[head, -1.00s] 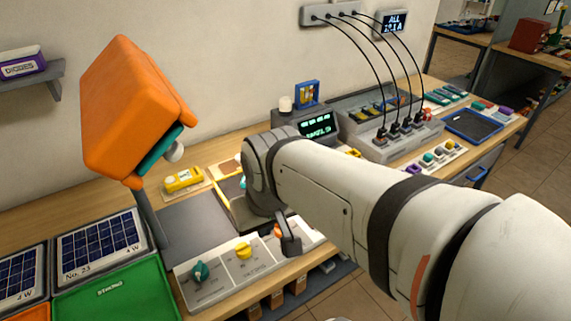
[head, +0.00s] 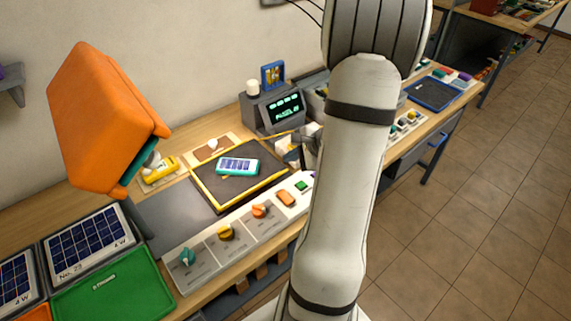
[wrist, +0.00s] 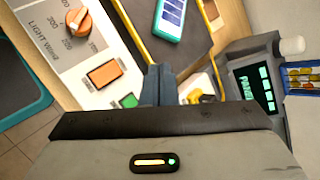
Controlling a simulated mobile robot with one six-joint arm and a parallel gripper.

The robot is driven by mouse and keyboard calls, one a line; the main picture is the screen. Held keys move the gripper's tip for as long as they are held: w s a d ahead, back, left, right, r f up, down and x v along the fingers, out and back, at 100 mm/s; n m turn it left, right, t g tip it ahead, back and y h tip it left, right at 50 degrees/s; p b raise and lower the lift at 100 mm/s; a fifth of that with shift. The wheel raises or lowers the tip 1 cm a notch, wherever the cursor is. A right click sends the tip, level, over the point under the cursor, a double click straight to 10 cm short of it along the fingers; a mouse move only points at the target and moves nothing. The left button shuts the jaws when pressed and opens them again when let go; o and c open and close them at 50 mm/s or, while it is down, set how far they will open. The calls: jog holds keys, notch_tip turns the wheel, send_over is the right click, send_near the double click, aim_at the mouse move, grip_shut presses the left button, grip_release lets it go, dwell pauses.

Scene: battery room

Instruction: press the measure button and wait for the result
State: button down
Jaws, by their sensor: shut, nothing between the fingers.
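The control panel (head: 222,248) on the bench's front edge carries teal, yellow and orange knobs. To their right are an orange rectangular button (head: 285,199) and a small green button (head: 301,186). In the wrist view the orange button (wrist: 103,74) and green button (wrist: 128,101) lie just left of my gripper (wrist: 160,72). Its fingers are shut and empty; contact with the panel cannot be told. No label names the measure button legibly. The grey display unit (head: 262,110) is lit with green text, too small to read; it also shows in the wrist view (wrist: 240,80).
A teal solar panel (head: 238,166) lies on the yellow-edged black plate (head: 215,196). An orange lamp housing (head: 100,115) overhangs the left. A yellow device (head: 158,174), green tray (head: 110,292) and dark blue tray (head: 434,95) are on the bench. My arm hides the bench's middle right.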

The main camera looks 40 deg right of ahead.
aim_at(301, 185)
jog(key=d+m, duration=0.1)
jog(key=d+f+m, duration=0.1)
jog(key=d, duration=0.1)
jog(key=s+d+f+m+h, duration=0.1)
jog(key=d, duration=0.1)
jog(key=shift+t, duration=0.4)
jog(key=shift+f, duration=0.15)
notch_tip(301, 185, down, 8)
jog(key=b, duration=0.5)
jog(key=shift+f+b, duration=0.3)
jog(key=shift+b, duration=0.2)
jog(key=shift+f, duration=0.15)
dwell(1.1)
jog(key=shift+f+b, duration=0.3)
jog(key=shift+b, duration=0.45)
